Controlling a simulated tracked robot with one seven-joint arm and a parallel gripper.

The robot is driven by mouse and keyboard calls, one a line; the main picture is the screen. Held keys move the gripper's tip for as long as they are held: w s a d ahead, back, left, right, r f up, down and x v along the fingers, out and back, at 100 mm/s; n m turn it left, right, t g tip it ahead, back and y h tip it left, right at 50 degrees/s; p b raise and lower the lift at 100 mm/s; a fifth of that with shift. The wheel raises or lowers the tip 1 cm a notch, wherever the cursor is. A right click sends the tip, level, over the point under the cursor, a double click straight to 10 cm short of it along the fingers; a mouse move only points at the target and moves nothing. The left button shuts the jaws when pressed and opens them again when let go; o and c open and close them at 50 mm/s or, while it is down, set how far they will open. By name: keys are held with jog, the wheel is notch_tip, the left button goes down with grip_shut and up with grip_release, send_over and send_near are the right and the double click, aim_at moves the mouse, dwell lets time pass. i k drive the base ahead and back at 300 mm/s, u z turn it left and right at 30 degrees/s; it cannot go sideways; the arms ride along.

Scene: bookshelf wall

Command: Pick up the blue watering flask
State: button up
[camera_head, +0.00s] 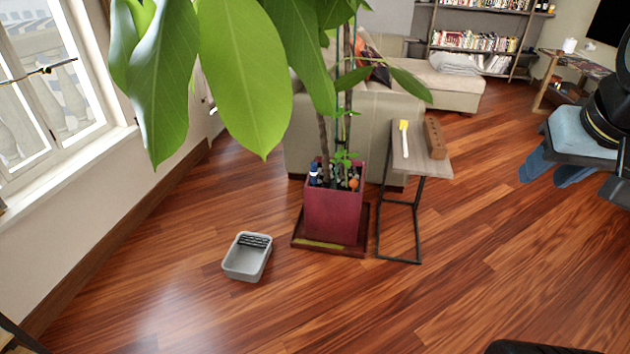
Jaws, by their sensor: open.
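A small dark blue item with a white part (313,173) stands at the left inside edge of the red plant pot (333,215). It looks like the blue watering flask, but it is too small to be sure. Its lower part is hidden by the pot's rim. The pot stands on a dark square base on the floor. Black parts of what looks like my arm (605,112) show at the right edge, far to the right of the pot. My gripper's fingers are not in view.
Large leaves (240,70) hang above and left of the pot. A small side table (420,155) with a yellow-headed tool and a brown block stands right of it. A grey bin (247,257) is at front left. A sofa (300,125) is behind.

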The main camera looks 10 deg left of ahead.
aim_at(313, 167)
jog(key=u, duration=0.05)
jog(key=k, duration=1.1)
jog(key=u, duration=0.65)
jog(key=i, duration=1)
jog(key=z, duration=0.1)
